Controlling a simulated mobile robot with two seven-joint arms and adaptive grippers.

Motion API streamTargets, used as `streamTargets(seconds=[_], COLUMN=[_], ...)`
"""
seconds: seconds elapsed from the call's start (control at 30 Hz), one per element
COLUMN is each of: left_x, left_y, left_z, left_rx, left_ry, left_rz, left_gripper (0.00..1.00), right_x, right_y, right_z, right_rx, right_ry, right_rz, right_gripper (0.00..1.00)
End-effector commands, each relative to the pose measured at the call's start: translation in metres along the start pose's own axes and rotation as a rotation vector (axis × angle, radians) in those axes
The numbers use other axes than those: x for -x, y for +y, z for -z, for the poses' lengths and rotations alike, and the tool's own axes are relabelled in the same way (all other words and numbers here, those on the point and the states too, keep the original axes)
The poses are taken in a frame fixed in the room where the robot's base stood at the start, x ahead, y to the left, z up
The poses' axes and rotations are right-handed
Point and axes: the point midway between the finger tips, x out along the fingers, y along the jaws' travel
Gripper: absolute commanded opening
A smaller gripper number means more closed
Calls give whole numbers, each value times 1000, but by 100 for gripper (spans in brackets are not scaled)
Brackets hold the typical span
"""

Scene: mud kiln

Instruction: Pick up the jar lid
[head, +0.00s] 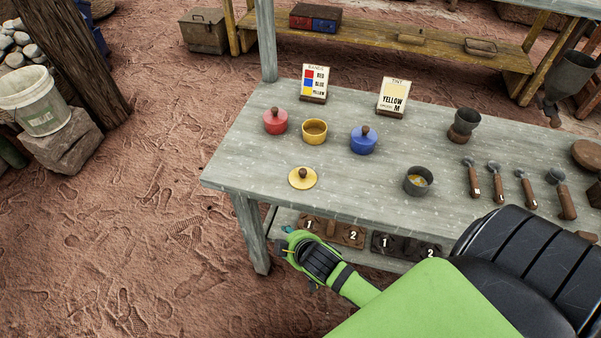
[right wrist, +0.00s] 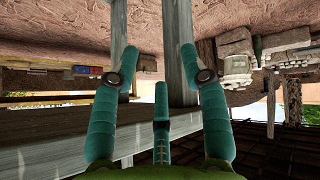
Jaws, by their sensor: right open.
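The yellow jar lid (head: 303,181) with a brown knob lies flat on the grey table, near its front edge. The open yellow jar (head: 314,134) stands just behind it without a lid. A red jar (head: 275,124) and a blue jar (head: 363,143) beside it wear their lids. My right gripper (head: 287,236) is in front of the table, below and apart from the lid, and largely hidden by its own wrist. In the right wrist view its teal fingers (right wrist: 155,62) are spread with nothing between them. The lid is not visible there. My left gripper is not in view.
The table (head: 240,160) has a front edge and leg close to my right gripper. A lower shelf holds numbered boards (head: 332,232). The tabletop left of the lid is clear.

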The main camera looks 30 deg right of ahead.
Motion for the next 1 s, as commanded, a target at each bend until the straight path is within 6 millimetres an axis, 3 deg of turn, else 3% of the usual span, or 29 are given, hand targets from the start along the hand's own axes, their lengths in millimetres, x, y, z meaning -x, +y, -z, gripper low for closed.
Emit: streamTargets(seconds=[0.1, 0.27, 0.43, 0.67, 0.77, 0.9, 1.0], left_x=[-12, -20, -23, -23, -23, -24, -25], left_y=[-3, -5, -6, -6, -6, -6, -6], left_z=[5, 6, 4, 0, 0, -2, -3], left_rx=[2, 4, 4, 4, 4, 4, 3], left_ry=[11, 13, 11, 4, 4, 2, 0], left_rz=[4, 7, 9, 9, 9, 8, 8], left_gripper=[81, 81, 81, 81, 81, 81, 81], right_x=[21, 51, 75, 108, 136, 181, 198], right_y=[15, 32, 60, 72, 63, 21, -22], right_z=[31, 64, 137, 236, 284, 337, 344], right_rx=[4, 8, 124, 390, 580, 987, 1367], right_ry=[67, 142, 375, 741, 951, 1293, 1509], right_rz=[-41, -90, -213, -377, -458, -561, -580], right_gripper=[45, 45, 45, 45, 45, 45, 45])
